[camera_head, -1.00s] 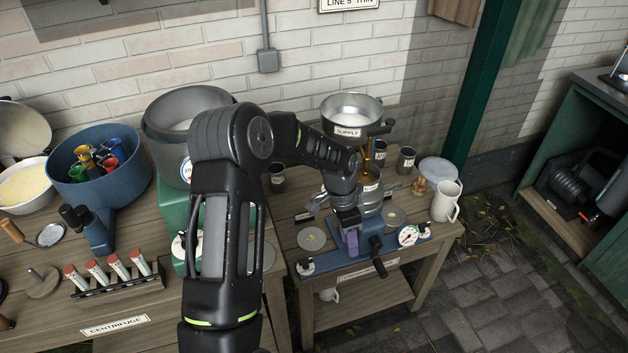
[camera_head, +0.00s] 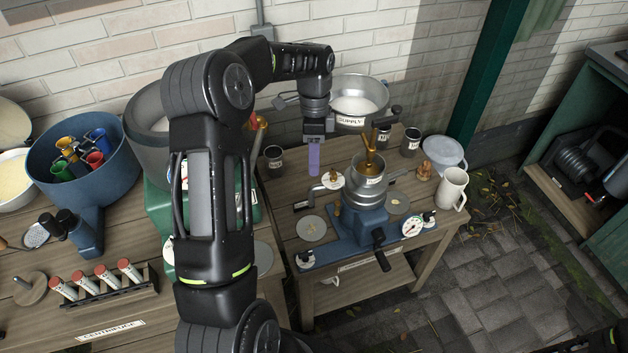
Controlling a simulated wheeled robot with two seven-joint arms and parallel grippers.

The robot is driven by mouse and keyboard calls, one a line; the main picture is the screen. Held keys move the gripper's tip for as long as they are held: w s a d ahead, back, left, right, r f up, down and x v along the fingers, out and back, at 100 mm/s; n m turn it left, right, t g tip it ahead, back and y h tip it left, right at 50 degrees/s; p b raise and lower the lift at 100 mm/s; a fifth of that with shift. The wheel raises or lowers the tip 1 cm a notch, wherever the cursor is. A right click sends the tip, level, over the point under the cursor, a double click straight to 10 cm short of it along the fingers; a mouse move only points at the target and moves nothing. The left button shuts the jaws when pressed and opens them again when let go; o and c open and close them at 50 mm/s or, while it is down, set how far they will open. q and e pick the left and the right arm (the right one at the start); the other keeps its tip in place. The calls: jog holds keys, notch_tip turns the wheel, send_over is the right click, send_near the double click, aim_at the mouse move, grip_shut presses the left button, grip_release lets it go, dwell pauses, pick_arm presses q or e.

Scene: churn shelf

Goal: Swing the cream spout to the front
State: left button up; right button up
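The separator (camera_head: 367,190) stands on a blue base on the right-hand wooden table, with a grey metal bowl and a brass float or tap piece at its top. A grey bent spout (camera_head: 325,186) sticks out to its left, with a pale label by its end. Another thin spout (camera_head: 398,176) points right and back. I cannot read which one is the cream spout. My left gripper (camera_head: 314,168) hangs with its purple fingers pointing down, behind and left of the separator, apart from it. Its fingers overlap from this angle. My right gripper is out of frame.
The supply pan (camera_head: 358,97) stands behind the separator. Dark cups (camera_head: 274,158), a white jug (camera_head: 453,188) and a pressure gauge (camera_head: 412,227) surround it. A black crank (camera_head: 379,240) juts out in front. A round disc (camera_head: 311,229) lies front left.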

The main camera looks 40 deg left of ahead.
pick_arm(q)
jog(key=shift+p+x, duration=0.8)
jog(key=shift+x, duration=3.15)
jog(key=shift+w, duration=0.1)
grip_shut()
